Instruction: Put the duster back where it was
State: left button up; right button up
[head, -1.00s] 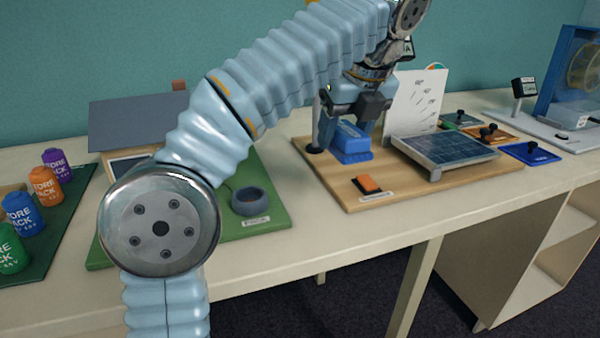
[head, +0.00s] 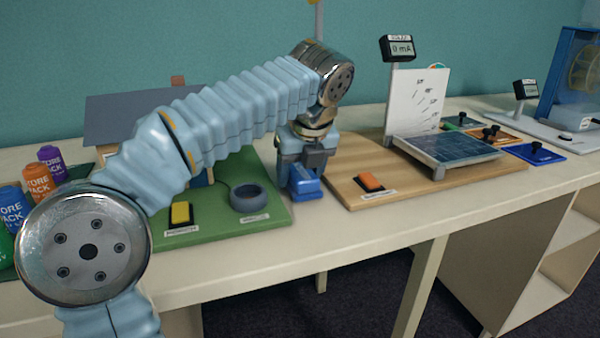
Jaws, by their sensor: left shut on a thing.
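My left gripper (head: 300,171) points down near the seam between the green board and the wooden board. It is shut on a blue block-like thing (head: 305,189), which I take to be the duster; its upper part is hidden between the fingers. The duster is at the right edge of the green board (head: 222,224) and the left edge of the wooden board (head: 400,190). I cannot tell whether it touches the surface. My right gripper is not in view.
A dark ring-shaped dish (head: 248,200) and a yellow switch (head: 181,213) are on the green board. An orange switch (head: 370,181), a solar panel (head: 448,148) and a meter on a post (head: 398,48) are on the wooden board. Coloured store packs (head: 39,181) stand at left.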

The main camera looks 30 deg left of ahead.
pick_arm(q)
jog(key=o, duration=0.7)
jog(key=shift+f, duration=0.1)
jog(key=shift+c, duration=0.2)
jog(key=p+v, duration=0.3)
jog(key=v, duration=0.9)
jog(key=shift+a, duration=0.1)
